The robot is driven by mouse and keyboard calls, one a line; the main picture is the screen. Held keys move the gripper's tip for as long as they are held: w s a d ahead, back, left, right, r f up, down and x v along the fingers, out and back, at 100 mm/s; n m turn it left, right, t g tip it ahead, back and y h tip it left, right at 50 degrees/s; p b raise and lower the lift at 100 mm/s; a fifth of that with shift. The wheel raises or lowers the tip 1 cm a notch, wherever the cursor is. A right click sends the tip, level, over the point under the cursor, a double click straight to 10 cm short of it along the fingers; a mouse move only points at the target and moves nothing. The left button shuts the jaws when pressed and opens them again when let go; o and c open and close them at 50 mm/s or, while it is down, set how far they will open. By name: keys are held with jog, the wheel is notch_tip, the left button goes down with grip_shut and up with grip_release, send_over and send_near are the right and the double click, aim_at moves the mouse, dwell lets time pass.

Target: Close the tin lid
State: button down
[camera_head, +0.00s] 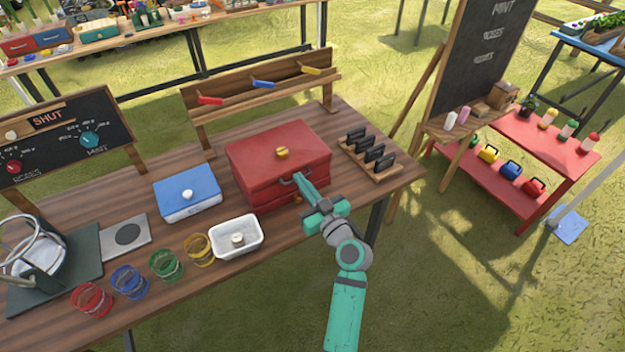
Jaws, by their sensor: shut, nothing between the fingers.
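A red box (255,160) with a brass knob (282,153) on top and a dark handle on its front stands in the middle of the wooden table. Its top looks flat and down. A smaller blue box (187,196) with a white knob on its top stands to its left. I cannot tell from this view which of them is the tin. My gripper (299,180) is shut and empty, at the front of the red box beside its handle. It hides part of that front; I cannot tell if it touches.
A white dish (255,252) with a small round item stands in front of the red box.

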jog(key=shift+s+d+f+g, duration=0.15)
jog(key=shift+f+g, duration=0.15)
jog(key=shift+f, duration=0.95)
notch_tip(320, 180, up, 6)
jog(key=s+d+f, duration=0.4)
jog(key=s, duration=0.4)
jog(key=shift+f, duration=0.35)
jog(key=shift+s+f, duration=0.1)
jog(key=s+a+f+m+g+h, duration=0.1)
jog(key=s+a+f+m+h, duration=0.2)
jog(key=s+f+m+h, duration=0.95)
jog(key=s+r+n+y, duration=0.2)
jog(key=s+r+n, duration=0.1)
jog(key=s, duration=1)
jog(key=s+a+r+n+y, duration=0.1)
jog(key=s+r+n, duration=0.2)
jog(key=s, duration=1)
jog(key=shift+s+n+t+y, duration=0.3)
jog(key=shift+s+n+y, duration=0.05)
jog(key=shift+n, duration=0.1)
